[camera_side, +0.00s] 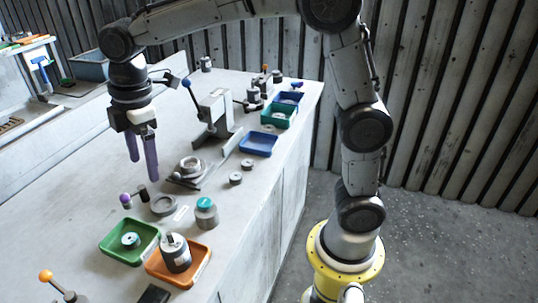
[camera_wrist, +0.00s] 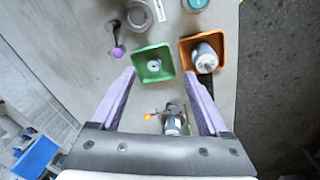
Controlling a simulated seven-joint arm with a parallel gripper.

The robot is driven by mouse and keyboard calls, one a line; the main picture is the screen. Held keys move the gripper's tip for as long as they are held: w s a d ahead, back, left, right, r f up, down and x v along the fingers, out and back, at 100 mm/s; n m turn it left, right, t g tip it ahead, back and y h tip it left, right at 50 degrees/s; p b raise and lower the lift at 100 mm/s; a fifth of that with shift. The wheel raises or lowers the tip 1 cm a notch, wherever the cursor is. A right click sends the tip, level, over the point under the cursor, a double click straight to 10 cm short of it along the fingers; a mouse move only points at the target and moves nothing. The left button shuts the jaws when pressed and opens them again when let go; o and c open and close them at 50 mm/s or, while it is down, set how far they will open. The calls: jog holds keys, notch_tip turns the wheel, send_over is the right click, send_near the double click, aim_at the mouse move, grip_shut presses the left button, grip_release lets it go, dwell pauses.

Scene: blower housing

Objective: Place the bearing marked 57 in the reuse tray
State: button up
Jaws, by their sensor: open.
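No number 57 is legible, so I cannot tell which part is that bearing. A grey ring (camera_side: 163,205) lies on the bench behind that tray, and shows in the wrist view (camera_wrist: 137,15). Two small grey rings (camera_side: 236,178) lie farther right. No tray label is readable, so the reuse tray is uncertain. My gripper (camera_side: 142,171) is open and empty, pointing down above the bench; its purple fingers straddle the green tray's image in the wrist view (camera_wrist: 161,80).
An orange tray (camera_side: 203,262) holds a grey cylinder (camera_side: 175,253). A teal-topped canister (camera_side: 206,213) stands behind it. A fixture (camera_side: 215,110) with a blue-knobbed lever rises mid-bench. Blue (camera_side: 259,143) and green trays stand farther back. An orange-knobbed lever (camera_side: 46,275) is at front left.

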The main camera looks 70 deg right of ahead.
jog(key=s+d+r+m+t, duration=0.25)
jog(key=s+d+m, duration=0.5)
jog(key=s, duration=0.55)
jog(key=s+d+f+m+t, duration=0.1)
jog(key=s+m, duration=0.2)
jog(key=s, duration=0.2)
jog(key=s+d+f+m, duration=0.2)
jog(key=s+m, duration=0.1)
jog(key=s, duration=0.2)
jog(key=shift+s+d+f+t, duration=0.2)
jog(key=shift+d+f+t, duration=0.05)
jog(key=shift+f+t, duration=0.1)
